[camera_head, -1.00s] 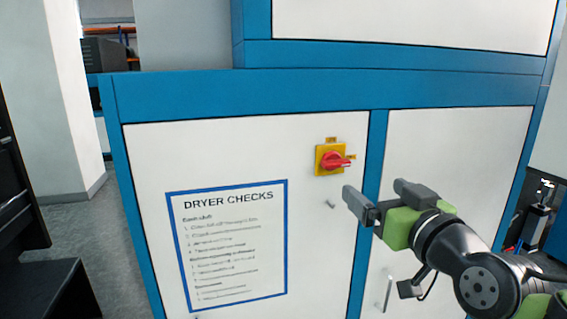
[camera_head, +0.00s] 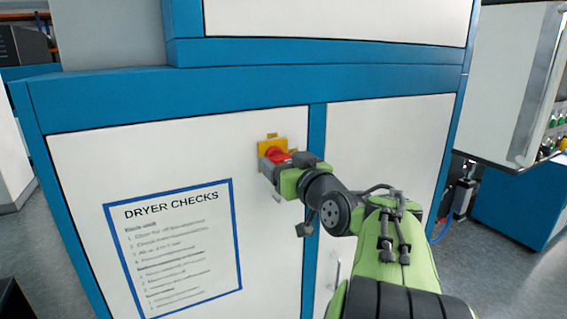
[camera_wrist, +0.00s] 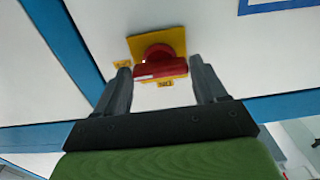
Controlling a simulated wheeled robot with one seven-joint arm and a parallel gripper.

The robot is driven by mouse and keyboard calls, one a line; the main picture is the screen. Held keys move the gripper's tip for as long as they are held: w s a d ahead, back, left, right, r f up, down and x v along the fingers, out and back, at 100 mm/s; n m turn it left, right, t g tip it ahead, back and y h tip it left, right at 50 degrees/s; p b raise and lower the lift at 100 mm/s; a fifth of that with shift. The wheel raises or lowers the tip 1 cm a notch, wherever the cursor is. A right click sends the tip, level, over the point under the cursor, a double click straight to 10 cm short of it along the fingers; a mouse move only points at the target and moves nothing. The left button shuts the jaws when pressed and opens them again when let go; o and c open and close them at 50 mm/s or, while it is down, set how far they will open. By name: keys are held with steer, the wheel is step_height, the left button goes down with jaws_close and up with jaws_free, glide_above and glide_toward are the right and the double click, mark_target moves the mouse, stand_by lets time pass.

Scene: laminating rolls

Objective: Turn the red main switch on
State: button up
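The red main switch (camera_head: 277,156) sits on a yellow plate (camera_head: 264,147) on the white panel of the blue-framed cabinet. In the wrist view the red switch handle (camera_wrist: 160,66) lies crosswise between my two fingers, in front of its yellow plate (camera_wrist: 172,39). My gripper (camera_head: 284,166) is at the switch, and it also shows in the wrist view (camera_wrist: 160,78). Its fingers are apart, one on each side of the handle, with a small gap visible at each end. In the head view my fingers partly hide the handle.
A "DRYER CHECKS" sheet (camera_head: 176,245) with a blue border is on the same panel, left of the switch. A blue post (camera_head: 316,130) divides it from the right panel (camera_head: 385,140). A metal door handle (camera_head: 337,272) is low on the right panel. Grey floor (camera_head: 500,270) is open at the right.

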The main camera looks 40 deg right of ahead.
steer(key=c, duration=0.6)
steer(key=shift+o, duration=0.2)
steer(key=shift+b, duration=0.5)
steer(key=n+b, duration=0.1)
steer(key=b, duration=0.1)
steer(key=n+b, duration=0.2)
steer(key=shift+f, duration=0.25)
steer(key=n+b, duration=0.3)
steer(key=b, duration=0.1)
steer(key=n+b, duration=0.4)
steer(key=n, duration=0.2)
steer(key=shift+b, duration=0.3)
steer(key=n+b, duration=0.2)
steer(key=n, duration=0.3)
steer(key=shift+r+n+b, duration=0.1)
steer(key=shift+n+b, duration=0.2)
steer(key=shift+b, duration=0.05)
steer(key=shift+n, duration=0.3)
